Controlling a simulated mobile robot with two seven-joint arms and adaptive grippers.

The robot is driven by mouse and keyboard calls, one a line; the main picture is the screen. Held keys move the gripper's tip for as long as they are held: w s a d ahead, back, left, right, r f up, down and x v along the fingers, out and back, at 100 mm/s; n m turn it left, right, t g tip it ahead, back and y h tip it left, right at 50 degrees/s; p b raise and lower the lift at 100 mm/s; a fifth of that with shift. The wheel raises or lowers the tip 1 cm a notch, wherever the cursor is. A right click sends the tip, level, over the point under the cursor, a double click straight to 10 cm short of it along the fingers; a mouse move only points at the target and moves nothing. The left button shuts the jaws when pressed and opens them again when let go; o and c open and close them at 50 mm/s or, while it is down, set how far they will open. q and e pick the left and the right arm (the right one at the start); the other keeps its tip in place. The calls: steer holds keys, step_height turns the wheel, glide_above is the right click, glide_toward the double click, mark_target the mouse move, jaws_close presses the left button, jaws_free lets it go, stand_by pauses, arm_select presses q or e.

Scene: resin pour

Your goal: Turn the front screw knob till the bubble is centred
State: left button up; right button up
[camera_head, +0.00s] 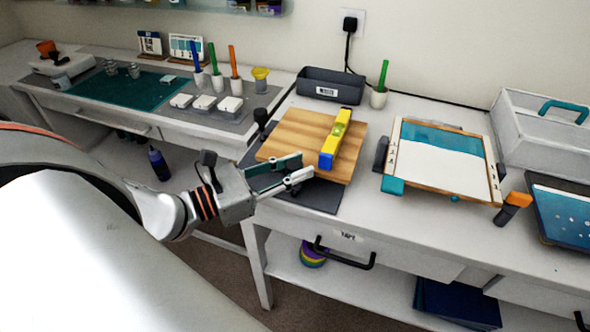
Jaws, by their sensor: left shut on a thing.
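A wooden board (290,131) lies on a dark mat (322,195) on the white bench. A yellow and blue spirit level (334,146) rests on the board, with a small green vial (338,130). The bubble is too small to read. A black knob (261,118) stands at the board's back left corner. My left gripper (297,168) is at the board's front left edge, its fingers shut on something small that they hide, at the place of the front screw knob. The knob itself cannot be made out. My right gripper is out of view.
A grey bin (330,86) and a white cup with a green stick (379,97) stand behind the board. A framed tray (440,162) lies to the right, with an orange-handled tool (513,206) and a tablet (562,212) beyond. A drawer handle (343,255) juts out below.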

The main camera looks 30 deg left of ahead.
arm_select(q)
steer(key=shift+s+f+m+g+h+b, duration=0.1)
steer(key=shift+f+m+g+h+b, duration=0.2)
steer(key=shift+m+g+h, duration=0.35)
steer(key=shift+f+m+g+h+b, duration=0.1)
steer(key=shift+m+g+h+b, duration=0.3)
steer(key=shift+h, duration=0.35)
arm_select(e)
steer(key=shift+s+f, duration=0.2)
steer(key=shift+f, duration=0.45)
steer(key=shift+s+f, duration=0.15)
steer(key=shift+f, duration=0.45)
arm_select(q)
steer(key=shift+r, duration=0.1)
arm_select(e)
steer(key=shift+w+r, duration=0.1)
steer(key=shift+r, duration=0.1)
arm_select(q)
steer(key=o, duration=1.1)
steer(key=shift+r, duration=0.1)
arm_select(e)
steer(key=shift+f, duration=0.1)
arm_select(q)
steer(key=shift+r, duration=0.1)
steer(key=v, duration=1.2)
steer(key=shift+a, duration=0.1)
